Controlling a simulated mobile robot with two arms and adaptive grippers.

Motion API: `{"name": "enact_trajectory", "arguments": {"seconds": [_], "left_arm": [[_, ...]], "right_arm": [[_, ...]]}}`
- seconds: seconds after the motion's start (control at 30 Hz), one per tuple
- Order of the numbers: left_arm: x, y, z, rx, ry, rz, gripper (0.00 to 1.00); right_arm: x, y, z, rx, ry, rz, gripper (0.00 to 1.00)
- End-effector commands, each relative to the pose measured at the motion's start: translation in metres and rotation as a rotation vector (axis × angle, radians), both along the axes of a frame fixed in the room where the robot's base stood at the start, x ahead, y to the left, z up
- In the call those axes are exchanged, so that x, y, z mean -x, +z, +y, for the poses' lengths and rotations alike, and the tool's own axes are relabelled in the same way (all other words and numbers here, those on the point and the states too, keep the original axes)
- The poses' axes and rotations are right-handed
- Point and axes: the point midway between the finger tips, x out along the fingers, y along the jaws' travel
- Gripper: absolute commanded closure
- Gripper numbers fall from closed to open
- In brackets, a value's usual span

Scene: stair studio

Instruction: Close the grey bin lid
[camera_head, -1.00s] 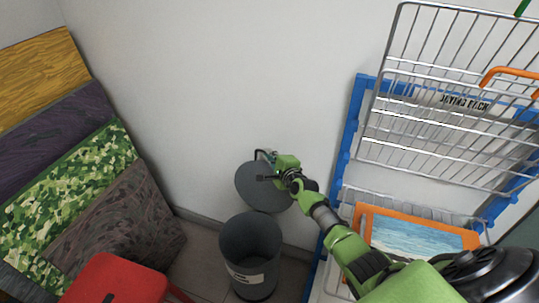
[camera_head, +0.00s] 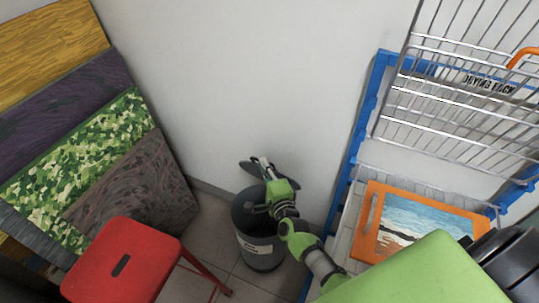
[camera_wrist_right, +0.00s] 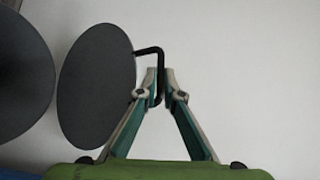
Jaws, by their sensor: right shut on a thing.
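The grey bin (camera_head: 262,250) stands on the floor against the wall, with its dark mouth partly uncovered. Its round grey lid (camera_head: 247,167) is raised above the back of the mouth and tilted, seen as a narrow ellipse. My right gripper (camera_head: 263,166) is shut on the lid's bent black handle; its hand hides part of the lid and rim. In the right wrist view the fingers pinch the handle (camera_wrist_right: 150,50), the lid (camera_wrist_right: 97,85) is left of them, and the bin (camera_wrist_right: 22,75) is at the left edge. My left gripper is not in view.
A red stool (camera_head: 120,262) stands left of the bin, one leg reaching toward it. Patterned boards (camera_head: 85,150) lean on the wall at left. A blue drying rack (camera_head: 345,190) with wire shelves and an orange-framed picture (camera_head: 415,225) stands close at right.

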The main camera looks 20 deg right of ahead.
Motion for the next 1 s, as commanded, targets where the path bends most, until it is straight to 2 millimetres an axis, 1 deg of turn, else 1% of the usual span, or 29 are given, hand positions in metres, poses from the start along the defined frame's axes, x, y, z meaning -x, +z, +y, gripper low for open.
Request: {"name": "enact_trajectory", "arguments": {"seconds": [0.03,0.1,0.57,0.6,0.87,1.0], "left_arm": [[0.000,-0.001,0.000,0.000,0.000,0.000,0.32],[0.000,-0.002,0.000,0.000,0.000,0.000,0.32],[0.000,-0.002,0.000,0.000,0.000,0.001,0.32],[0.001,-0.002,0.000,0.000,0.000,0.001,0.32],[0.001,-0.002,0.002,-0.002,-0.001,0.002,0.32],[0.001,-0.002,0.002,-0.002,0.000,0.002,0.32]], "right_arm": [[0.005,-0.009,0.003,-0.004,0.001,0.015,1.00],[0.007,-0.012,0.006,-0.004,0.003,0.015,1.00],[0.010,-0.016,0.008,-0.005,0.003,0.021,1.00],[0.011,-0.016,0.008,-0.005,0.003,0.021,0.86],[0.009,-0.012,0.008,-0.003,0.001,0.013,0.86],[0.018,-0.011,0.009,-0.003,0.001,0.011,0.86]]}}
